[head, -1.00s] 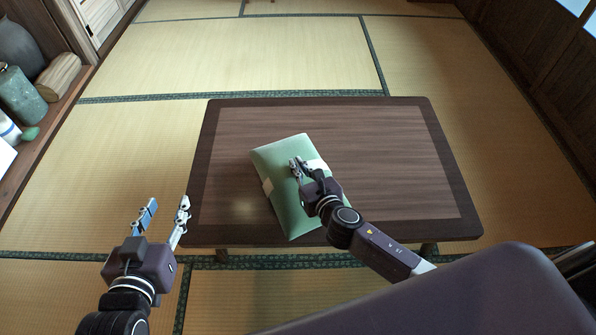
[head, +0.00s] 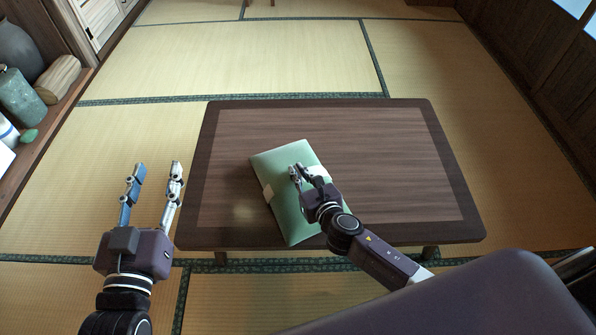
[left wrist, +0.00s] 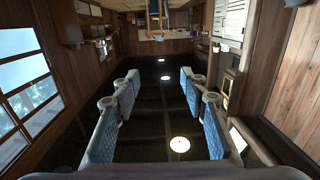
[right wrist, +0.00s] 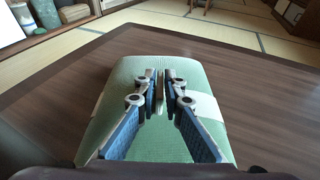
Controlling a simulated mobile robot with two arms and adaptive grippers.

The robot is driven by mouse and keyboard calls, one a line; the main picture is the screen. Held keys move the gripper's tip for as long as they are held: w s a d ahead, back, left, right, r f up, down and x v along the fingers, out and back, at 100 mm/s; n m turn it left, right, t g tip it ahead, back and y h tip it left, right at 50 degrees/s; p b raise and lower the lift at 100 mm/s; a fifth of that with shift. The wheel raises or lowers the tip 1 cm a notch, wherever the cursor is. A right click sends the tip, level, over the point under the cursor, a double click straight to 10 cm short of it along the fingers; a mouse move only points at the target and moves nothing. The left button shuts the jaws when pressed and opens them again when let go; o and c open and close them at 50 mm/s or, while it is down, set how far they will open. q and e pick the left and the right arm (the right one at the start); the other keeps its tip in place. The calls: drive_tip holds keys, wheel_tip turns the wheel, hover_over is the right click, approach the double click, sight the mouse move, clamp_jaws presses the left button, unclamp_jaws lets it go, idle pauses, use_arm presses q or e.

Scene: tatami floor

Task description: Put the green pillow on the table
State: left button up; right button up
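The green pillow (head: 287,205), with pale bands, lies slantwise over the left-middle part of the dark wooden table (head: 385,150). It seems to rest on the tabletop, though its underside is hidden. My right gripper (head: 302,172) is over the middle of the pillow, its fingers nearly together and pinching the cover. In the right wrist view the fingertips (right wrist: 164,78) are close together against the pillow (right wrist: 125,85). My left gripper (head: 155,168) is open and empty, left of the table and apart from it.
A wooden shelf (head: 68,105) at the left wall holds a teal vase (head: 22,98) and other items. Tatami floor (head: 240,55) is clear around the table. The right half of the tabletop is bare.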

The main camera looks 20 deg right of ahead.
drive_tip(key=shift+o, duration=1.4)
drive_tip(key=shift+r, duration=0.1)
